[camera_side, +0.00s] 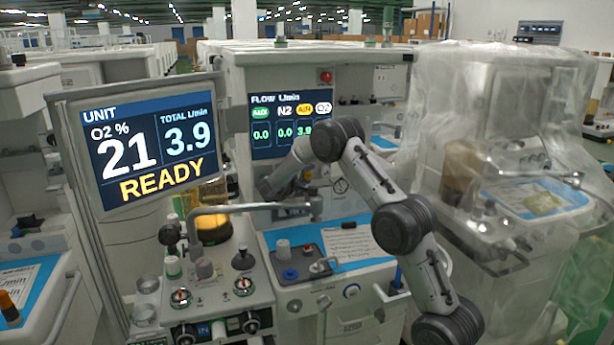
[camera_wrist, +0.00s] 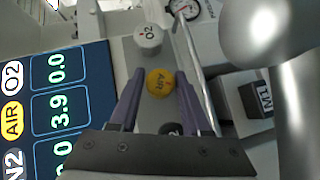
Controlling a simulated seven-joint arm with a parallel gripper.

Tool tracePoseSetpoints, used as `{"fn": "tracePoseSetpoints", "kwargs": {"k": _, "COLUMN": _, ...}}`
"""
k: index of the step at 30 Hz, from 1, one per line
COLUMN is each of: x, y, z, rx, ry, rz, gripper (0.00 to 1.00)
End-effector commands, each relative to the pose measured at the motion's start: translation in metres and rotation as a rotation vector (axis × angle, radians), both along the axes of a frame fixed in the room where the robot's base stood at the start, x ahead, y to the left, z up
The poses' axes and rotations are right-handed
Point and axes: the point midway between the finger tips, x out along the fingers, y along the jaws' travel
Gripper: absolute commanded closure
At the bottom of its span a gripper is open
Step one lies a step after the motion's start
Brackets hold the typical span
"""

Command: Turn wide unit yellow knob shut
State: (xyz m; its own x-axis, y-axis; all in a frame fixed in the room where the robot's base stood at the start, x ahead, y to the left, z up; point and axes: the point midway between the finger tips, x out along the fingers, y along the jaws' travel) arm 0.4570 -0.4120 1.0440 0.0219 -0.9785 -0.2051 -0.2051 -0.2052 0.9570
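The yellow knob, marked AIR (camera_wrist: 160,82), sits on the grey panel in the middle of the wrist view. My gripper (camera_wrist: 161,88) is open, with one purple finger on each side of the yellow knob. I cannot tell whether the fingers touch it. In the side view my gripper (camera_side: 272,189) is at the wide unit's front, below the flow screen (camera_side: 290,122), and the knob is hidden there. The flow screen, also in the wrist view (camera_wrist: 68,110), reads 3.9 for AIR and 0.0 for O2.
A white O2 knob (camera_wrist: 148,38) is just above the yellow one in the wrist view, and a dark knob (camera_wrist: 171,129) is just below. A metal rail (camera_wrist: 192,60) and a gauge (camera_wrist: 186,9) are close by. A monitor (camera_side: 150,140) stands left, reading READY.

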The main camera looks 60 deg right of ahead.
Motion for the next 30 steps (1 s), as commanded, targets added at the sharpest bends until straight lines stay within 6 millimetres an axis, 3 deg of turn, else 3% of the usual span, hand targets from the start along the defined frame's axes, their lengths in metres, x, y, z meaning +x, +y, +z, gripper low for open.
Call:
{"fn": "tracePoseSetpoints", "kwargs": {"k": 1, "x": 0.0, "y": 0.0002, "z": 0.0, "rx": 0.0, "ry": 0.0, "rz": 0.0, "gripper": 0.64}}
{"fn": "tracePoseSetpoints", "kwargs": {"k": 7, "x": -0.0001, "y": 0.0004, "z": 0.0001, "rx": 0.0, "ry": 0.0, "rz": 0.0, "gripper": 1.0}}
{"fn": "tracePoseSetpoints", "kwargs": {"k": 20, "x": -0.0003, "y": 0.0005, "z": 0.0012, "rx": 0.038, "ry": -0.041, "rz": -0.002, "gripper": 1.0}}
{"fn": "tracePoseSetpoints", "kwargs": {"k": 30, "x": -0.0011, "y": -0.0001, "z": 0.0027, "rx": 0.21, "ry": -0.216, "rz": -0.002, "gripper": 1.0}}
